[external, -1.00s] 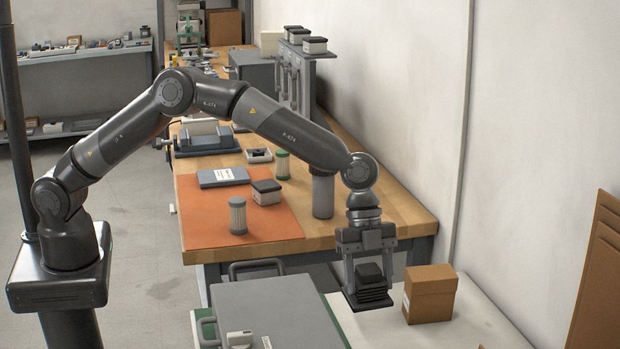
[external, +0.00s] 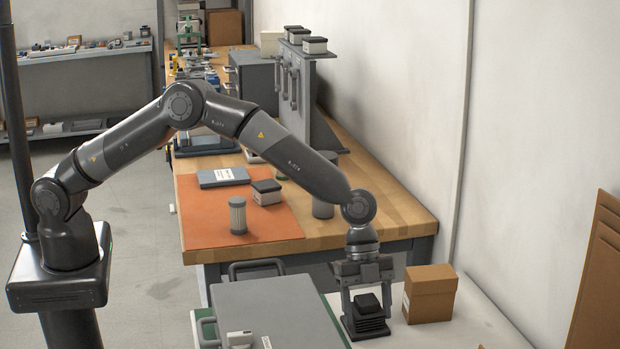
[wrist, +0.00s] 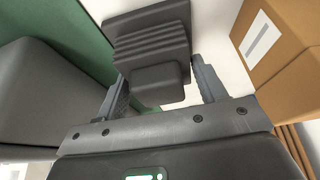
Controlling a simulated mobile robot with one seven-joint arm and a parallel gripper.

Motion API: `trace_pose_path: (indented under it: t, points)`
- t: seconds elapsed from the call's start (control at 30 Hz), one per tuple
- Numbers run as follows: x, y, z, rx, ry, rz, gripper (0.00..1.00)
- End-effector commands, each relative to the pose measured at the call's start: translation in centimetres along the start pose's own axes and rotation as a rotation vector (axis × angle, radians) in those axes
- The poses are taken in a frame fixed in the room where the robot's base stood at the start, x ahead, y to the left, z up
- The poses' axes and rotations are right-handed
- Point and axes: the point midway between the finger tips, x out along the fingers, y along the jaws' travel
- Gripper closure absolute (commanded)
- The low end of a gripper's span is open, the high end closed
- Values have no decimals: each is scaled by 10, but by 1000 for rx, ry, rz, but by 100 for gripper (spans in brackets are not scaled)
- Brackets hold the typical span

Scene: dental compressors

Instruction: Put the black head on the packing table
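The black head (external: 367,320), a dark block with a ribbed lower part, is upright between the fingers of my gripper (external: 366,308). The wrist view shows the head (wrist: 152,45) with a finger on each side, their tips against its wider ribbed part; my gripper (wrist: 160,85) is shut on it. The head is low over the white top of the packing table (external: 480,318), between the grey case and the cardboard box. Its underside appears at or very near the surface; I cannot tell whether it touches.
A cardboard box (external: 430,295) stands close on the right, also in the wrist view (wrist: 285,40). A grey case (external: 275,305) on a green mat (wrist: 70,30) is close on the left. The wooden bench (external: 385,225) with several parts lies behind.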

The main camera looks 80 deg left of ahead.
Motion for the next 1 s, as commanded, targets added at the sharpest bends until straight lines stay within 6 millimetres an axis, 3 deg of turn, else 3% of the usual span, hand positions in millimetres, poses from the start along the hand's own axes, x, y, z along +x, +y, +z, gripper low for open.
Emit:
trace_pose_path:
  t: [0.17,0.53,1.0]
  points:
    - [0,0,0,0,0,0,21]
    - [-10,-1,-1,0,1,-2,20]
    - [-102,-1,-1,-1,1,-3,20]
